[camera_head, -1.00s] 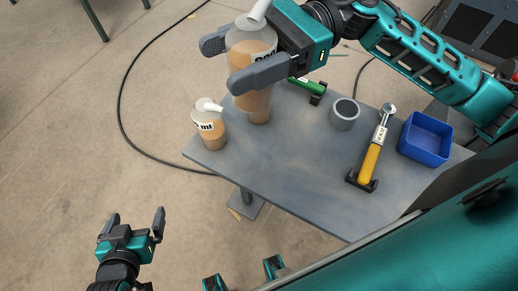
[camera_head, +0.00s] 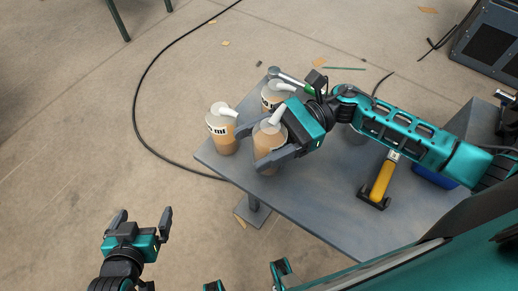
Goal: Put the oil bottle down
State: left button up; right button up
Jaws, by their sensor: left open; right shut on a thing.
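My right gripper (camera_head: 262,145) is shut on the oil bottle (camera_head: 267,140), a clear bottle with light brown liquid and a white spout. The bottle is upright at the left part of the grey table (camera_head: 315,205). Its base looks at or very near the tabletop; I cannot tell if it touches. The fingers hide part of it. My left gripper (camera_head: 140,222) is open and empty, low at the left, away from the table.
A similar bottle marked ml (camera_head: 222,130) stands just left of the held one, and another (camera_head: 275,97) stands behind it. A yellow-handled tool (camera_head: 382,178) rests in a holder.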

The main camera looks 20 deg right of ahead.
aim_at(255, 156)
notch_tip(255, 156, down, 3)
jog(key=shift+r, duration=0.1)
jog(key=shift+f+b, duration=0.25)
jog(key=shift+b, duration=0.15)
jog(key=o, duration=1.3)
jog(key=shift+r, duration=0.1)
